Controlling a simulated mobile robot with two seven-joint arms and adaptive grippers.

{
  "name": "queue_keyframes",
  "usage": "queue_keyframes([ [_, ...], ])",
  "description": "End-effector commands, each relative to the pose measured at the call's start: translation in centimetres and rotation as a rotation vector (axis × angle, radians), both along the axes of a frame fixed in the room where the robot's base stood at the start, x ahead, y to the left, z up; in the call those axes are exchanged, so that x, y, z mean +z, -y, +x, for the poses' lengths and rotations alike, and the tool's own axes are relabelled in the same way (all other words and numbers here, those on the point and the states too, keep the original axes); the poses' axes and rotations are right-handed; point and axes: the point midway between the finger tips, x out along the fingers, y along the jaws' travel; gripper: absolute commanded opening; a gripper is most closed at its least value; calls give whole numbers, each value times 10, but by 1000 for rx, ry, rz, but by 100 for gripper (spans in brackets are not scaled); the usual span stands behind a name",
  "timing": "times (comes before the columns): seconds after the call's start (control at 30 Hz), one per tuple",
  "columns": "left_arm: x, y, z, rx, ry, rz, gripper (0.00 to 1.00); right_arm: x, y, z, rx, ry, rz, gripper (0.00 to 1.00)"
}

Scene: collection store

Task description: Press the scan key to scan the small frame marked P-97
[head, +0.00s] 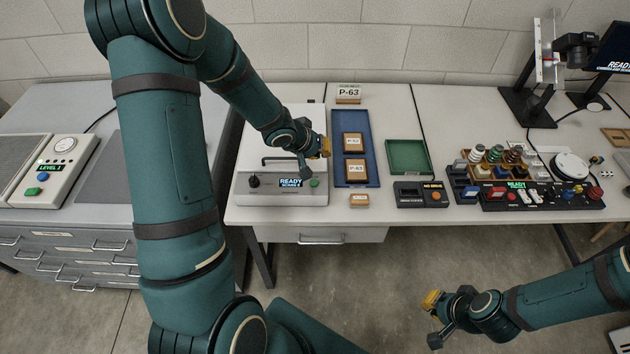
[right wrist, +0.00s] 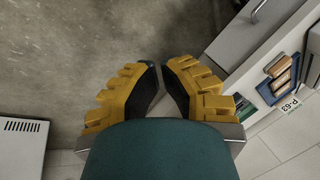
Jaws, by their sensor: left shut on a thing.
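My left gripper (head: 324,147) is shut at the scanner's right side, beside the blue tray (head: 370,117); what it grips is too small and hidden to name. The scanner (head: 245,189) is a pale box with a dark handle, a display reading READY, a black knob (head: 254,181) and a green key (head: 314,183). The left gripper is above and behind the green key, apart from it. Two small wooden frames lie in the tray; the front one (head: 356,167) seems marked P-63, the rear one's (head: 354,142) mark is unclear. I read no P-97. My right gripper (right wrist: 161,78) is empty, fingertips slightly apart, over the floor.
A sign reading P-63 (head: 348,93) stands behind the tray. A level device (head: 55,172) stands left.

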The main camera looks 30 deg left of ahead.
Motion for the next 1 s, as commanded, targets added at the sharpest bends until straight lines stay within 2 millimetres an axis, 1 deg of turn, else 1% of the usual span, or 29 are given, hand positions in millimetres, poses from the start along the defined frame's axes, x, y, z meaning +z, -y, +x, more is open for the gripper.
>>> queue_keyframes([
  [0.17, -7, 0, 0, -1, 0, 1, 0, -7, 0, -2, 4, -4, 1, 0],
  [0.27, -14, 0, 0, -2, 0, 1, 0, -15, -1, -4, 7, -9, 2, 0],
  [0.8, -72, 0, 0, 0, -1, 0, 0, -78, -4, -22, 40, -49, 11, 0],
  [0.9, -82, 0, 0, 0, -1, 0, 0, -85, -4, -19, 37, -43, 10, 0],
  [1.0, -87, 0, 0, 0, -1, 0, 0, -89, -3, -18, 37, -40, 9, 0],
])
